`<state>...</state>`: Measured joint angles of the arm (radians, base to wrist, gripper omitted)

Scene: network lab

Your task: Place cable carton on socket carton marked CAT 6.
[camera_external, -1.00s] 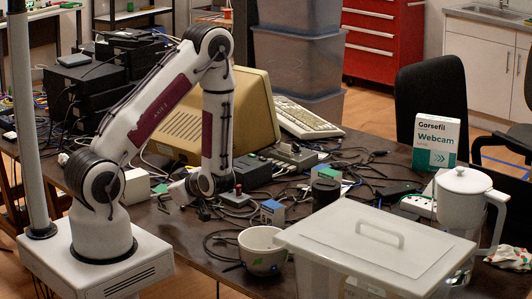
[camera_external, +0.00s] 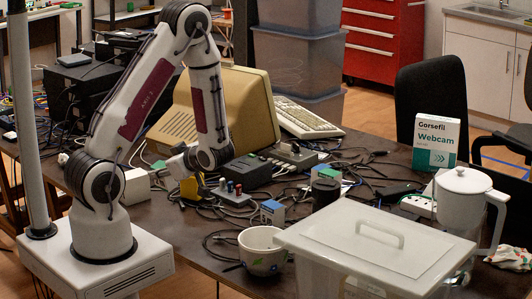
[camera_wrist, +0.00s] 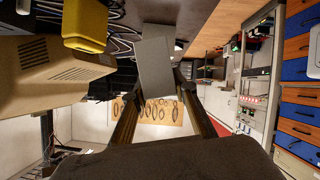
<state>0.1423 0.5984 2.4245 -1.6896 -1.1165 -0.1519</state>
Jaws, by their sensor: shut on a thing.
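My gripper (camera_wrist: 157,80) is shut on a plain grey box-shaped carton (camera_wrist: 155,55), which sits between the two fingers in the wrist view. No print shows on the face toward the camera, so I cannot read what it is. In the external view my gripper (camera_external: 178,166) is raised above the table in front of the beige monitor, and the held carton is hardly visible there. A small blue and white carton (camera_external: 272,212) stands on the table behind the white cup; its marking is too small to read. A yellow object (camera_external: 190,187) stands below my wrist, also in the wrist view (camera_wrist: 85,25).
The beige monitor (camera_external: 250,105) stands close behind my gripper. A device with coloured knobs (camera_external: 231,190), a black box (camera_external: 246,171) and loose cables crowd the table.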

